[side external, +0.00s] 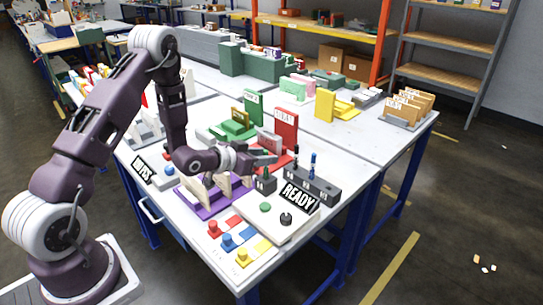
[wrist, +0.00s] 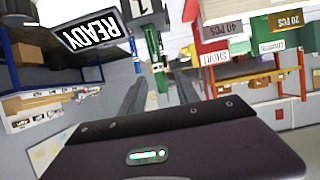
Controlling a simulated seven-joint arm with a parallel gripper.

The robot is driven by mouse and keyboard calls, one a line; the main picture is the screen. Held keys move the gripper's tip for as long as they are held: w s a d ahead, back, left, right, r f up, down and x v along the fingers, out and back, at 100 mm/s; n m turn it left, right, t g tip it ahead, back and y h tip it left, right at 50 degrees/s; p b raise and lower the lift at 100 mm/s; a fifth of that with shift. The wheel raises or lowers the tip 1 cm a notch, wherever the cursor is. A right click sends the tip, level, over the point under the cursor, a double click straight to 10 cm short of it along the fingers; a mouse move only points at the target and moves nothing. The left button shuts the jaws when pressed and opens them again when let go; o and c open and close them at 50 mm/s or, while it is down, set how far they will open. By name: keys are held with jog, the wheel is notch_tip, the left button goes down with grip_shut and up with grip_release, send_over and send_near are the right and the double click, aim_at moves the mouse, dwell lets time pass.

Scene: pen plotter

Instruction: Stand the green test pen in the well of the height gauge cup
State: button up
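In the wrist view, which looks upside down, the green test pen (wrist: 156,62) stands at the numbered rack and appears between my gripper's two fingers. My gripper (wrist: 161,76) is open, with a gap on both sides of the pen; I see no contact. In the side view my gripper (side external: 276,157) points right, level, just left of the pens in the dark rack (side external: 318,188). The dark-topped pen (side external: 296,151) there may be the green one. A small dark block (side external: 265,184) below the gripper may be the height gauge cup; its well is unclear.
A blue pen (side external: 312,164) stands in the rack close by; it also shows in the wrist view (wrist: 134,52). A READY sign (side external: 299,197) stands before the rack. A red upright panel (side external: 286,128) is behind the gripper. A purple holder (side external: 206,201) is under my wrist.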

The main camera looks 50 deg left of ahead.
jog(key=v, duration=0.3)
jog(key=shift+s, duration=0.1)
jog(key=shift+r, duration=0.1)
jog(key=s+d+r+g+y, duration=0.1)
jog(key=s+d+r+g, duration=0.15)
jog(key=s+r, duration=0.4)
jog(key=s+d+r+g+y, duration=0.1)
jog(key=s+d+r+g, duration=0.15)
jog(key=r, duration=0.65)
jog(key=s+d+r+g+h, duration=0.1)
jog(key=s+d, duration=0.2)
jog(key=s, duration=0.8)
jog(key=s+d+r+g+h, duration=0.1)
jog(key=s+d, duration=0.3)
jog(key=s, duration=0.7)
jog(key=shift+s+d+r+g, duration=0.25)
jog(key=shift+s+r+g, duration=0.1)
jog(key=shift+r+g, duration=0.15)
